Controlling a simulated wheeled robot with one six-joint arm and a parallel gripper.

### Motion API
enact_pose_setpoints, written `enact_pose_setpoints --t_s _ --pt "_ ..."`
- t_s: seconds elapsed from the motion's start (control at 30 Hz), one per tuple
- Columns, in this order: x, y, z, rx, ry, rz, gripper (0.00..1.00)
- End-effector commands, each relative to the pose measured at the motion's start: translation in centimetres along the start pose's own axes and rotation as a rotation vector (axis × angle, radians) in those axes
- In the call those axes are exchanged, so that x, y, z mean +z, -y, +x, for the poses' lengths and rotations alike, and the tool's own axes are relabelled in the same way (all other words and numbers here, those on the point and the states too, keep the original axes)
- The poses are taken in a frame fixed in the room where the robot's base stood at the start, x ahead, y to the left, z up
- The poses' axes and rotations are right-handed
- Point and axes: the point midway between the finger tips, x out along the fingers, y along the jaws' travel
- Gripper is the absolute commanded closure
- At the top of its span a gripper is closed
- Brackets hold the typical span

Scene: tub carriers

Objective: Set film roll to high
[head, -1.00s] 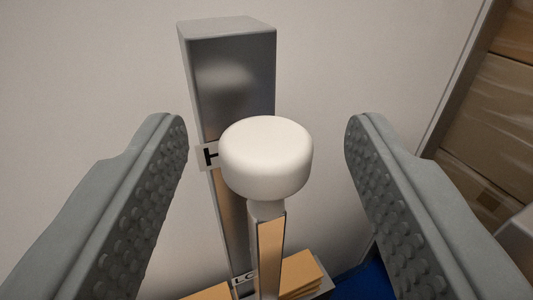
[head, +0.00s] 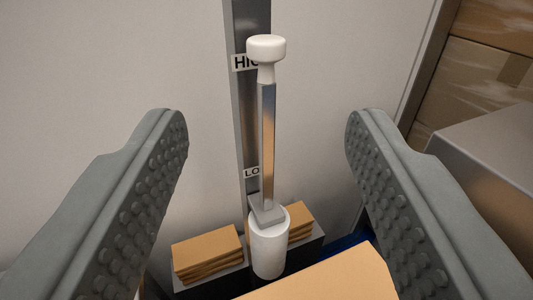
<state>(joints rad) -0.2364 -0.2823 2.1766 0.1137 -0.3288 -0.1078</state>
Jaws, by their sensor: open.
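A metal lever (head: 267,145) with a white round knob (head: 266,48) on top stands upright in the middle of the head view. Its knob is beside the HIGH label (head: 241,63) on the metal post (head: 240,120) behind it. The partly covered LOW label (head: 251,173) is lower on the post. A white roll (head: 270,252), likely the film roll, sits at the lever's foot. My gripper (head: 267,128) is open, one finger on each side of the lever, with nothing between the pads touched.
Stacked brown cardboard pieces (head: 208,250) lie on a dark base left of the roll, with more to its right. A tan box top (head: 325,280) is in front. Brown wrapped boxes (head: 490,70) and a grey metal box (head: 490,160) stand at right. A pale wall is behind.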

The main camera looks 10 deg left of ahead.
Motion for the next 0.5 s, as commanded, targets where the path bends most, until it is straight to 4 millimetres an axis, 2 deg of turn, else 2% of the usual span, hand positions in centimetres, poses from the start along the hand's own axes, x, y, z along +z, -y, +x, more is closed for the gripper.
enact_pose_setpoints --t_s 0.2,0.5 --pt "0.02 0.00 -1.30 0.000 0.000 0.000 0.47" --pt "0.04 0.01 -1.42 0.000 0.000 0.000 0.47"
